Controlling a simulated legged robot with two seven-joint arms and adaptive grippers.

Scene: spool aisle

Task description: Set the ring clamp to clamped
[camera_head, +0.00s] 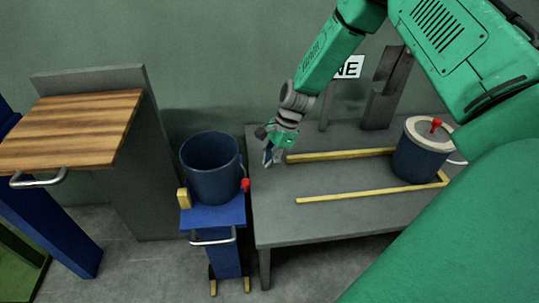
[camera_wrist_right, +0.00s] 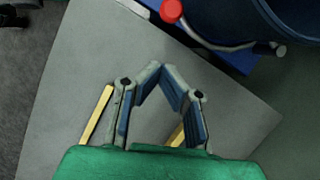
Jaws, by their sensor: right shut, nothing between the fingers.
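An open dark blue drum (camera_head: 211,170) stands on a blue cart (camera_head: 218,214). A red knob (camera_head: 245,184) sits at the right side of the drum. In the right wrist view the red knob (camera_wrist_right: 171,11) ends a thin grey lever (camera_wrist_right: 215,44) beside the blue drum wall (camera_wrist_right: 235,20). I cannot tell the lever's clamp position. My right gripper (camera_head: 269,160) is right of the drum, apart from the knob. In the wrist view its fingertips (camera_wrist_right: 161,72) meet, empty, below the knob. My left gripper is not in view.
A grey table (camera_head: 275,215) with yellow rails (camera_head: 345,195) holds a lidded blue drum (camera_head: 418,163) with a red knob on top. A wooden-topped stand (camera_head: 75,128) is at left. There is free room above the table's left part.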

